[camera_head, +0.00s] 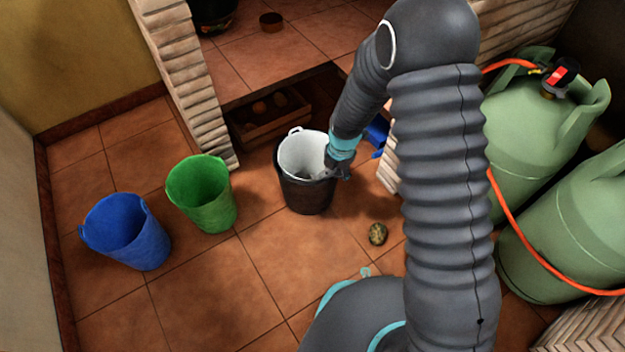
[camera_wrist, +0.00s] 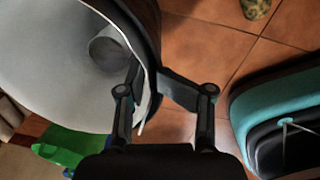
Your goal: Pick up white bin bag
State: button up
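The white bin bag (camera_head: 300,152) lines a black bin (camera_head: 305,196) standing upright on the tiled floor, with its edge folded over the rim. My gripper (camera_head: 337,172) is at the right side of this rim. In the wrist view the bag (camera_wrist: 50,60) fills the upper left, and a grey can-like object (camera_wrist: 108,48) lies inside it. My gripper's fingers (camera_wrist: 150,76) come close together on either side of the bag's edge and appear shut on it. The exact contact at the tips is partly hidden.
A green bin (camera_head: 203,195) and a blue bin (camera_head: 127,233) stand to the left. A small mottled round object (camera_head: 377,233) lies on the floor. A wooden crate (camera_head: 262,125) sits behind under the counter. Green gas cylinders (camera_head: 570,225) with an orange hose stand at right.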

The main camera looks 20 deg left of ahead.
grip_shut()
jog(key=shift+r, duration=0.1)
